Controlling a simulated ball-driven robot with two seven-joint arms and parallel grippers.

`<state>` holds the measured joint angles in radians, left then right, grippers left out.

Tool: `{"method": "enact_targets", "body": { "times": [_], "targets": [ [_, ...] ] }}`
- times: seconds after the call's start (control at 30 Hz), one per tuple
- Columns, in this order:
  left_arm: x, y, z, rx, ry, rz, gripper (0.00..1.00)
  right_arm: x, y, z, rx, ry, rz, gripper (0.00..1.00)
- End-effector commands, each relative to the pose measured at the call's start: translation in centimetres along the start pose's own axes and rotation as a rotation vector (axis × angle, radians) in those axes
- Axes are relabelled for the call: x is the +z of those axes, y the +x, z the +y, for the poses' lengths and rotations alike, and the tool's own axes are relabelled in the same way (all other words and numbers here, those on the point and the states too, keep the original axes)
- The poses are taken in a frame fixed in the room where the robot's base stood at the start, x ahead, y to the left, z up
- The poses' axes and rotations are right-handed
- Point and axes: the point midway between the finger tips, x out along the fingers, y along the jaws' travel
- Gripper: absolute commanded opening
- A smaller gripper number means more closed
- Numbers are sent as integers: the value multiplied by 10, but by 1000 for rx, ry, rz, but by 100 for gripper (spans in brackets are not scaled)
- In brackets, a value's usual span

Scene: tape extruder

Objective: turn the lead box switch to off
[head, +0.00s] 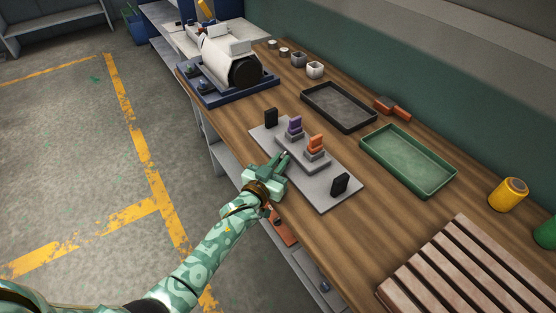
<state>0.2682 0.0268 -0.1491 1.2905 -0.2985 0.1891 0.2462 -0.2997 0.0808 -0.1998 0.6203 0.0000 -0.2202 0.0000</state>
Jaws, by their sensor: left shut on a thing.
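A grey plate (333,200) lies on the wooden bench. It carries a purple block (294,125) and an orange block (315,144) on grey stepped bases, with a black upright piece (271,118) at the far end and another black piece (340,184) at the near end. No label is readable, so I cannot tell which part is the lead box switch. My left gripper (283,156) is at the plate's left long edge, beside the orange block's base. It is shut on a small part there, mostly hidden by the fingers. My right gripper is not in view.
A white machine (227,55) on a blue base stands at the far end. A dark tray (338,106), a green tray (408,160) and a red-handled tool (392,108) lie behind the plate. A yellow roll (508,194) and a slatted wooden rack (465,275) are at right.

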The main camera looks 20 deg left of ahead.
Motion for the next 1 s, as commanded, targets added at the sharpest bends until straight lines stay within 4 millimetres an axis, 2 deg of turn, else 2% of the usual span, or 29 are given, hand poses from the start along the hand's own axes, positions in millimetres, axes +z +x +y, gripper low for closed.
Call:
{"method": "enact_targets", "body": {
  "times": [0.57, 0.6, 0.67, 0.7, 1.0],
  "targets": [
    [0, 0, 1, -47, 1, 1, 0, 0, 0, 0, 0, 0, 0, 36],
    [0, 0, 1, -47, 1, 1, 14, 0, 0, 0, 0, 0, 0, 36],
    [0, 0, 1, -47, 1, 1, 31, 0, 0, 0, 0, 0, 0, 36],
    [0, 0, 1, -47, 1, 1, 34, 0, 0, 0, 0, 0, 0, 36],
    [-1, -2, 1, -47, 1, 1, 34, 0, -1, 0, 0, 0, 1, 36]
  ]
}}
